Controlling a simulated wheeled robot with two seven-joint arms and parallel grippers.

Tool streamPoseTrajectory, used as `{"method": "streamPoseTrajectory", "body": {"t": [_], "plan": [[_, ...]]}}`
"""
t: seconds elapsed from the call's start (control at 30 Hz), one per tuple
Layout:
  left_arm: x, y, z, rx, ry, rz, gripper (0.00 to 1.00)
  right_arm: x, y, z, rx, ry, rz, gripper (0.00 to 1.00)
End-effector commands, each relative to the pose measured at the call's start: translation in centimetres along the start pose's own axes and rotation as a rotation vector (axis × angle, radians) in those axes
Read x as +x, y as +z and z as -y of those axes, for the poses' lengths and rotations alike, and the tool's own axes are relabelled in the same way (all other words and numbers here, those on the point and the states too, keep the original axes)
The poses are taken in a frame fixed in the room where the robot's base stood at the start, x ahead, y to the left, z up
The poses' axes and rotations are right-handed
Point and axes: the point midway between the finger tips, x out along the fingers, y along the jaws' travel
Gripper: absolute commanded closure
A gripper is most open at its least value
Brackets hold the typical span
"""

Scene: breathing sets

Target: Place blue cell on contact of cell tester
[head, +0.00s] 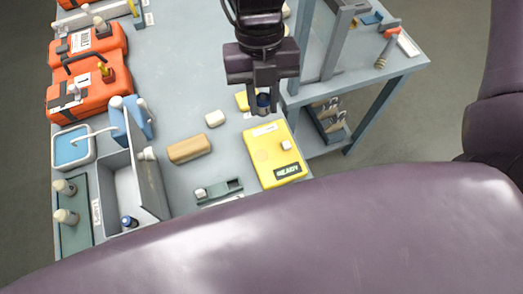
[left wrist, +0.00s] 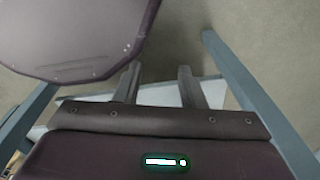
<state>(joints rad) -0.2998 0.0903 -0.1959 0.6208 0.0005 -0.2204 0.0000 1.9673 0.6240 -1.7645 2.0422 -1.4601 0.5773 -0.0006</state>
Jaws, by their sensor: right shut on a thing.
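My right gripper (head: 262,103) comes in from the top of the head view and is shut on a blue cell (head: 263,102), a small dark blue cylinder held between its fingertips. It is just behind the yellow box (head: 264,148) marked READY, which has a small pale block on top. A small dark green device (head: 226,187) with a pale piece at its left end lies left of the yellow box. I cannot tell for sure which one is the cell tester. My left gripper (left wrist: 160,88) shows in the left wrist view, its fingers apart and nothing between them.
A grey bin (head: 118,187) at left holds another blue cell (head: 129,222). Orange cases (head: 95,88) stand at the far left. A side table (head: 365,50) with a frame stands at right.

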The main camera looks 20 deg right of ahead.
Motion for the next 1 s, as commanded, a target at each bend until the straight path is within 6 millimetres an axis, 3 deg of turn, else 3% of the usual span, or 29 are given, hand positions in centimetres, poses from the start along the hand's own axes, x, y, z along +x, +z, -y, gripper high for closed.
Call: {"method": "streamPoseTrajectory", "body": {"t": [0.13,0.27,0.7,0.83,1.0], "plan": [[-0.3,-0.2,-0.3,-0.001,0.003,-0.002,0.64,-0.4,-0.6,-0.3,0.115,0.032,0.001,1.00],[-0.3,-0.3,-0.8,-0.003,0.010,-0.004,0.64,0.8,-0.4,-0.3,0.147,0.039,-0.003,1.00],[-0.4,-0.4,-1.4,0.000,0.017,-0.004,0.64,11.3,2.3,-0.3,0.148,0.036,-0.007,1.00],[-0.3,-0.3,-1.2,0.001,0.016,-0.004,0.64,13.7,3.1,-0.3,0.146,0.037,-0.003,1.00],[-0.2,-0.2,-1.0,0.001,0.013,-0.002,0.64,15.1,3.6,-0.3,0.144,0.039,0.001,1.00]]}}
